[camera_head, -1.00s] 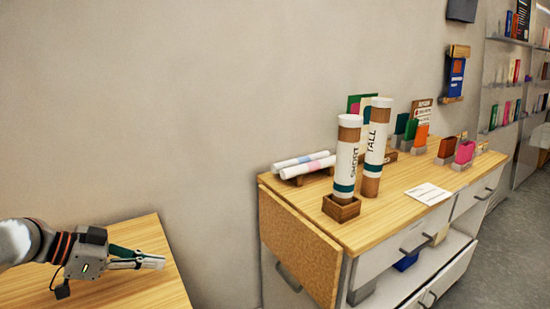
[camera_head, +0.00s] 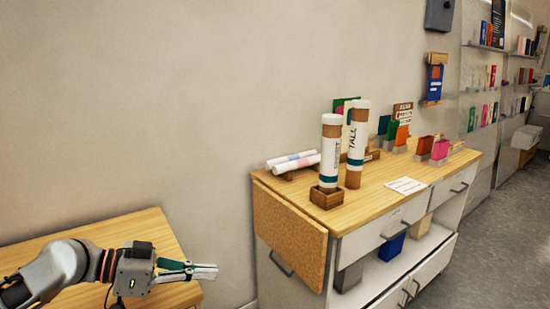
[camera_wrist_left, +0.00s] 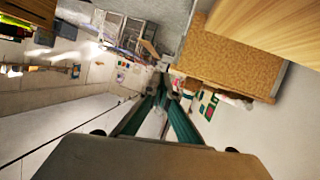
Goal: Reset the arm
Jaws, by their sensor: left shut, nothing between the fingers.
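My left gripper (camera_head: 202,271) comes in from the lower left in the head view, over and in front of a small wooden table. Its fingers are shut and nothing shows between them. It points right, toward the gap before the cabinet. In the left wrist view its green-edged fingers (camera_wrist_left: 160,100) come together at the middle of the picture, with no object at the tips. My right gripper is not in view.
The small wooden table (camera_head: 100,232) looks bare. Wall shelves (camera_head: 490,85) and open floor (camera_head: 490,240) lie far right.

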